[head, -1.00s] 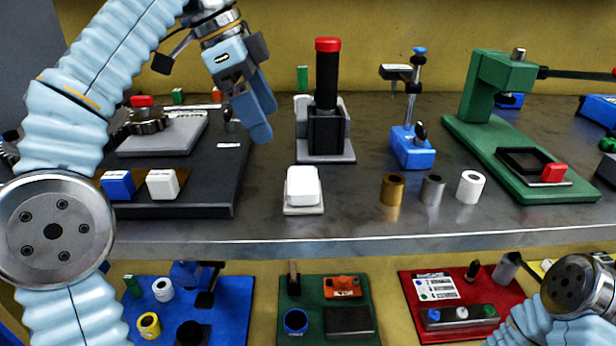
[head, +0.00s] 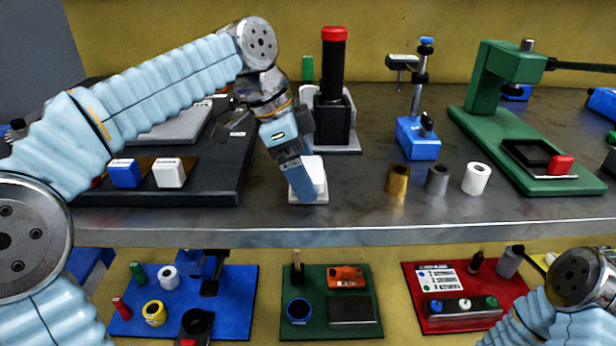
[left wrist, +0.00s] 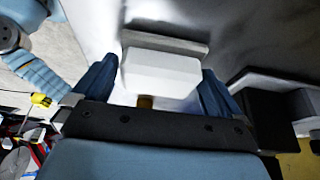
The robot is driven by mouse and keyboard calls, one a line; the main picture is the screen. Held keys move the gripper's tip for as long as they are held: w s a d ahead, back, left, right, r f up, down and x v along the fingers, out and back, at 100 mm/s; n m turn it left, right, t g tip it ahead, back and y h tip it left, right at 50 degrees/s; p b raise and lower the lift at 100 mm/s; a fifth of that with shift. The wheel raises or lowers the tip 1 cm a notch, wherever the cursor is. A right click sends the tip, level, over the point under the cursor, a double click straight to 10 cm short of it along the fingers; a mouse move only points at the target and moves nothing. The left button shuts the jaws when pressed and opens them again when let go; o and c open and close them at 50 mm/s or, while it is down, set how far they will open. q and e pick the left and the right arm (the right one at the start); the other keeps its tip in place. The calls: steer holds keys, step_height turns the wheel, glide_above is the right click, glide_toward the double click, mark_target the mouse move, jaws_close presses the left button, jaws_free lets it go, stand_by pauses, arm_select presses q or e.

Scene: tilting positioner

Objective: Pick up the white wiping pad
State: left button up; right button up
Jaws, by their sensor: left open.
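The white wiping pad (head: 320,178) sits on a small pale base plate (head: 317,200) near the front edge of the bench, in the middle of the head view. My left gripper (head: 302,192) is low over the pad's left side and hides part of it. In the left wrist view the pad (left wrist: 160,74) lies between the two blue fingers of my open left gripper (left wrist: 158,92), one finger on each side. I cannot tell whether either finger touches the pad. My right gripper is not in view; only part of my right arm shows at lower right.
A black stand with a red-topped post (head: 333,95) is just behind the pad. A dark fixture board (head: 225,185) with blue and white blocks lies to the left. Brass, grey and white sleeves (head: 398,180) and a blue-based holder (head: 418,140) stand to the right.

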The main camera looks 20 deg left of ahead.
mark_target(312, 166)
arm_select(q)
steer(key=c, duration=0.7)
steer(key=shift+r, duration=0.1)
steer(key=shift+r, duration=0.25)
step_height(312, 166, up, 2)
steer(key=shift+r, duration=0.25)
steer(key=s+r, duration=1)
steer(key=s, duration=0.4)
steer(key=shift+b, duration=0.3)
